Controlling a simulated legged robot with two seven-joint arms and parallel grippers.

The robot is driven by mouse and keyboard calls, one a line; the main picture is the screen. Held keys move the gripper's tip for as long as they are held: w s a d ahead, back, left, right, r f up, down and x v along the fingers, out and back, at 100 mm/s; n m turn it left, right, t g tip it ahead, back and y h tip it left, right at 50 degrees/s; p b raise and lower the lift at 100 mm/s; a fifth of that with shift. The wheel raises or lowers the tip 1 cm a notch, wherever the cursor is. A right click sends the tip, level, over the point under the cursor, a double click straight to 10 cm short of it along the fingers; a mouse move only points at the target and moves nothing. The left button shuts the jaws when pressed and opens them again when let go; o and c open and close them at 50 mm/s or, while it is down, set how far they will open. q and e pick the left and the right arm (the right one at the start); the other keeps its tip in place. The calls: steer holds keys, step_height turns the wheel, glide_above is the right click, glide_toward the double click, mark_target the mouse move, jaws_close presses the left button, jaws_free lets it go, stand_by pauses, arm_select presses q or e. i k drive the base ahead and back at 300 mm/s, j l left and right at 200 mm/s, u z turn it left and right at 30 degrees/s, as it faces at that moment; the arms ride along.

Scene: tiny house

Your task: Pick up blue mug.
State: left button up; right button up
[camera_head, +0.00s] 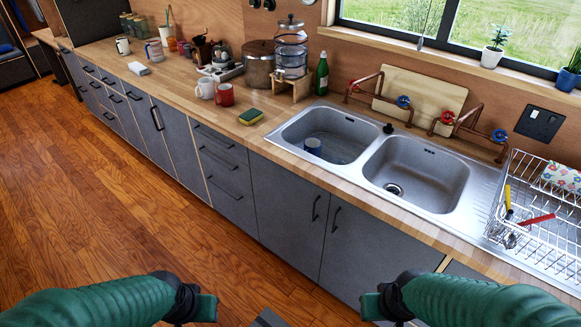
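A small blue mug with a pale inside (313,146) sits in the left basin of the double sink (345,122). Its lower part is hard to make out at this size. My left gripper (207,308) is at the bottom of the view, above the wooden floor and away from the counter. My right gripper (370,306) is at the bottom right of centre, in front of the grey cabinets. Both are well apart from the mug, and nothing shows held in them. Their finger openings cannot be made out.
A red mug (225,95), a white mug (205,88) and a yellow-green sponge (251,116) stand left of the sink. A green bottle (321,75) and red-and-blue taps (403,102) are behind it. A wire dish rack (543,215) is at right.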

mark_target(312, 145)
steer(key=i+j+z, duration=0.4)
steer(key=i+j, duration=0.3)
steer(key=i+j+z, duration=0.1)
steer(key=i+j, duration=0.3)
steer(key=i+j+z, duration=0.1)
steer(key=i+j, duration=0.3)
steer(key=i+j+z, duration=0.1)
steer(key=i+j, duration=0.25)
steer(key=j, duration=0.15)
steer(key=i+j+z, duration=0.1)
steer(key=i+j, duration=0.3)
steer(key=j, duration=0.1)
